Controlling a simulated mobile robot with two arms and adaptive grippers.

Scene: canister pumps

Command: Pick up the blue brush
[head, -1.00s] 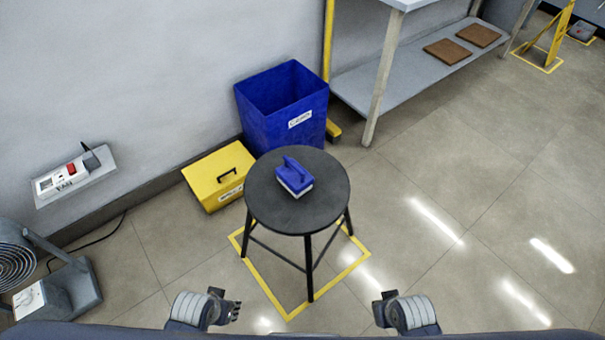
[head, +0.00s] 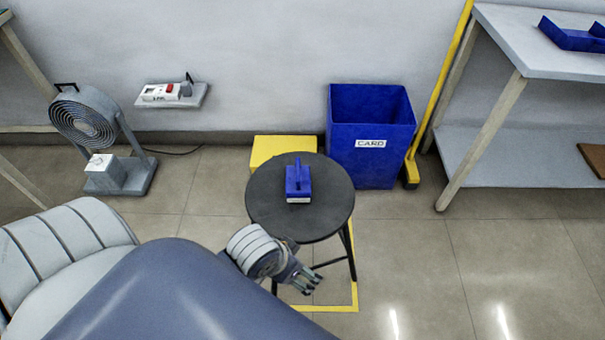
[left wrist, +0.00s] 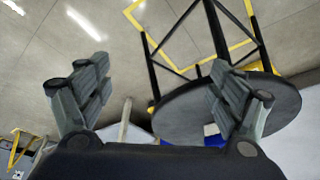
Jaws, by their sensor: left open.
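The blue brush (head: 298,184) rests on the round black stool top (head: 330,215), its handle up and a pale bristle edge below. My left gripper (head: 303,279) is open and empty at the stool's near edge, apart from the brush and on the near side of it. In the left wrist view my left gripper (left wrist: 165,85) shows its two fingers wide apart, with the stool top (left wrist: 178,118) beyond them. A blue and white patch, probably the brush (left wrist: 213,139), is partly hidden by the right-hand finger there. My right gripper is out of view.
Behind the stool stand a yellow box (head: 270,147) and a blue bin (head: 370,160) marked CARD. A fan (head: 85,118) stands at the left. A workbench (head: 550,50) with a blue item on it is at the right. The floor right of the stool is clear.

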